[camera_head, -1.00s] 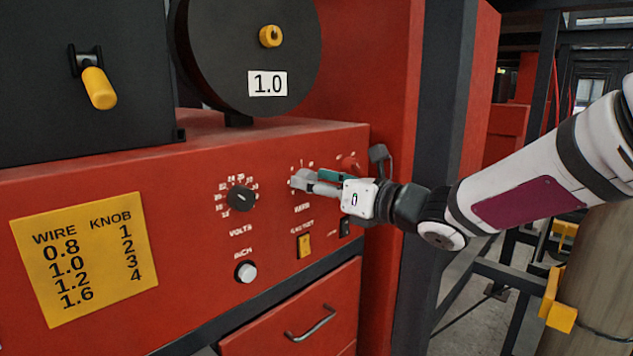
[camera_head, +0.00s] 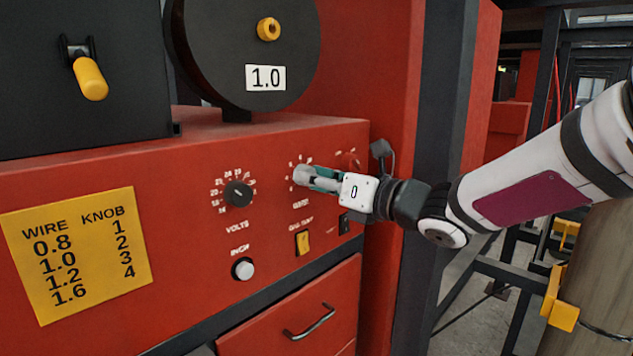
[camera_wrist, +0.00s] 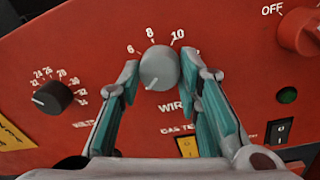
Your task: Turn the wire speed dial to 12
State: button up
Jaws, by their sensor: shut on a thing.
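The wire speed dial (camera_wrist: 159,66) is a round grey knob on the red panel. In the wrist view, the numbers 6, 8 and 10 show above it; the 12 mark is not readable, with a finger near that side. A small pale mark shows low on the knob's face, but its exact reading is unclear. My gripper (camera_wrist: 168,74) is shut on the dial, with one teal-padded finger on each side. In the head view, my gripper (camera_head: 307,177) reaches the panel from the right and covers much of the dial.
The black volts dial (camera_head: 238,193) is left of my gripper. Below are the white inch button (camera_head: 243,269) and the yellow gas test switch (camera_head: 303,243).

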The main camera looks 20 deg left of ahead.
jog(key=n+p, duration=0.2)
jog(key=n, duration=1.1)
jog(key=n+t+h+p, duration=0.1)
jog(key=n+p, duration=0.2)
jog(key=n, duration=1.1)
jog(key=shift+s+t+p, duration=0.1)
jog(key=shift+t+p, duration=0.2)
jog(key=shift+p, duration=0.05)
dwell(1.2)
dwell(0.5)
jog(key=o, duration=1.1)
jog(key=shift+o, duration=0.2)
